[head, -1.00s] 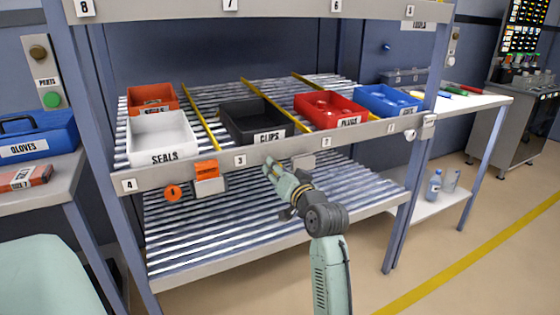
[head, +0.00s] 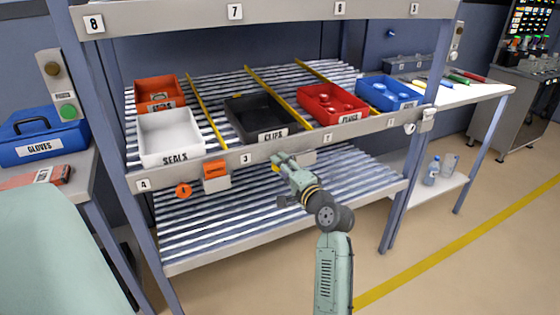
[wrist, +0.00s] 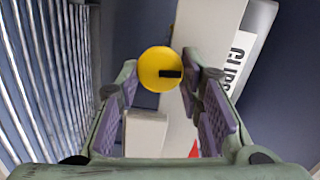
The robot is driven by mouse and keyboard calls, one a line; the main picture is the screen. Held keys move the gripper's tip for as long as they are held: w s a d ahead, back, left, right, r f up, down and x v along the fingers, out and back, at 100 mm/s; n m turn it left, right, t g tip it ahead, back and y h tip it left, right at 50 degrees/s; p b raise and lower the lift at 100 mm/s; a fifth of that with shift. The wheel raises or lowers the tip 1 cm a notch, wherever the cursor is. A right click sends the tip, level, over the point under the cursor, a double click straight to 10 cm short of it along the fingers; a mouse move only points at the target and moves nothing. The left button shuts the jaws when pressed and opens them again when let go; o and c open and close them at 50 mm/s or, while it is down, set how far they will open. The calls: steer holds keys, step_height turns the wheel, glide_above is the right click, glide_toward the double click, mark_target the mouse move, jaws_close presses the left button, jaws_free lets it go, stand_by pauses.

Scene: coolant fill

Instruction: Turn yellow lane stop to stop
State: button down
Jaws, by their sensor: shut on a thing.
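The yellow lane stop (wrist: 152,68) is a round yellow knob with a short black mark. In the wrist view it sits between the fingertips of my gripper (wrist: 160,76), and the black mark points right, toward one finger. The gripper is shut on the knob, with purple pads on both sides. In the head view my gripper (head: 278,160) is at the front rail (head: 225,164) of the middle shelf, right of the label 3, below the black CLIPS bin (head: 255,118). The knob is mostly hidden there behind the fingers.
An orange round knob (head: 184,190) and an orange block (head: 215,169) are on the rail to the left. A lower roller shelf (head: 230,222) is empty.

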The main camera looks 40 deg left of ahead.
steer(key=shift+m+p, duration=0.5)
steer(key=shift+m, duration=0.3)
steer(key=c, duration=1.1)
jaws_free()
steer(key=v, duration=1.2)
steer(key=shift+f, duration=0.15)
